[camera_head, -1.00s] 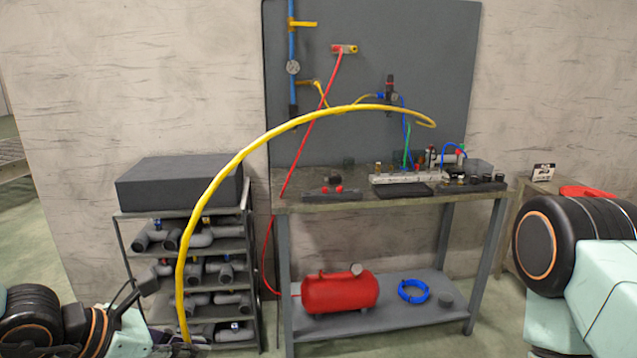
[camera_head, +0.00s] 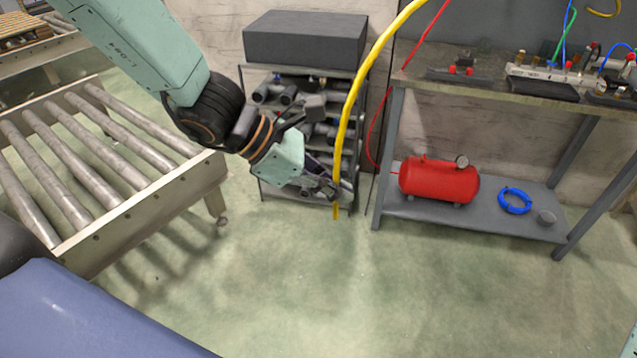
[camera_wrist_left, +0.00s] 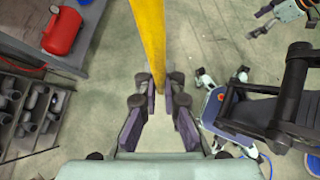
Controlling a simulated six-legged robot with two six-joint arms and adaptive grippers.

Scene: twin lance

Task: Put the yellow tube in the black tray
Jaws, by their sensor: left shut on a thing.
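My left gripper (camera_head: 332,190) is shut on the yellow tube (camera_head: 349,115) near its lower end, with a short piece sticking out below the fingers. The tube rises from the gripper in a long curve and leaves the top of the head view. In the left wrist view, the tube (camera_wrist_left: 150,38) runs up from between the fingers of the gripper (camera_wrist_left: 160,95). The flat black tray (camera_head: 543,91) lies on the workbench at the upper right, apart from the tube's held end.
The workbench (camera_head: 480,88) carries fittings and coloured hoses; a red air tank (camera_head: 438,182) and blue hose coil (camera_head: 514,201) lie on its lower shelf. A pipe rack with a dark box (camera_head: 305,40) stands behind my gripper. A roller conveyor (camera_head: 75,150) is left. The front floor is clear.

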